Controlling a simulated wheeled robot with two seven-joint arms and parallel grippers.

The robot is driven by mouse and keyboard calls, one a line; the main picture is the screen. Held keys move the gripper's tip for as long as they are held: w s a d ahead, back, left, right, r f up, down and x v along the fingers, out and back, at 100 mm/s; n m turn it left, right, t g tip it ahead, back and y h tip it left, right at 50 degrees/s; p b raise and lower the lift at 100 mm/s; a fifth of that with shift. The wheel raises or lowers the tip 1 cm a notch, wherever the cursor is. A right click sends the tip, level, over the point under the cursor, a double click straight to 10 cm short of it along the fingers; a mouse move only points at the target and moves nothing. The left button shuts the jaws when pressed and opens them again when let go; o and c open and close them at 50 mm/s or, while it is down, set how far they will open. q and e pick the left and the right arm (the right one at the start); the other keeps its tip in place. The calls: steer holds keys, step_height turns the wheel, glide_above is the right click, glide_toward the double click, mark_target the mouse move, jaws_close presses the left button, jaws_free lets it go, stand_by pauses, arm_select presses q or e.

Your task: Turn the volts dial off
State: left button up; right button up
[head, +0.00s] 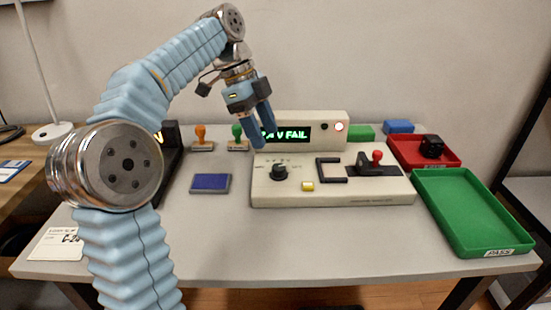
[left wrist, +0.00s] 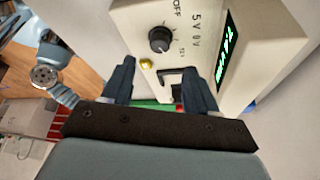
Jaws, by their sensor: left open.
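The volts dial (head: 279,173) is a black round knob on the left part of a cream tester box (head: 345,197). My left gripper (head: 263,135) is open and empty, above and behind the dial, with its fingers pointing down. In the left wrist view the dial (left wrist: 160,39) lies beyond the fingertips, between their lines, apart from both. OFF and voltage labels are printed around it. Its pointer is too small to read surely. My right gripper is not in view.
The box also carries a yellow button (head: 307,186), a red-knobbed lever (head: 377,157) and a black handle (head: 327,168). A lit display reading FAIL (head: 290,134) stands behind. Stamps (head: 200,137) and a blue pad (head: 210,183) are left, red (head: 400,153) and green (head: 470,205) trays right.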

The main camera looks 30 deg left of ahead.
mark_target(278, 166)
arm_select(q)
steer(key=x, duration=0.8)
steer(key=c, duration=1)
steer(key=shift+c, duration=0.2)
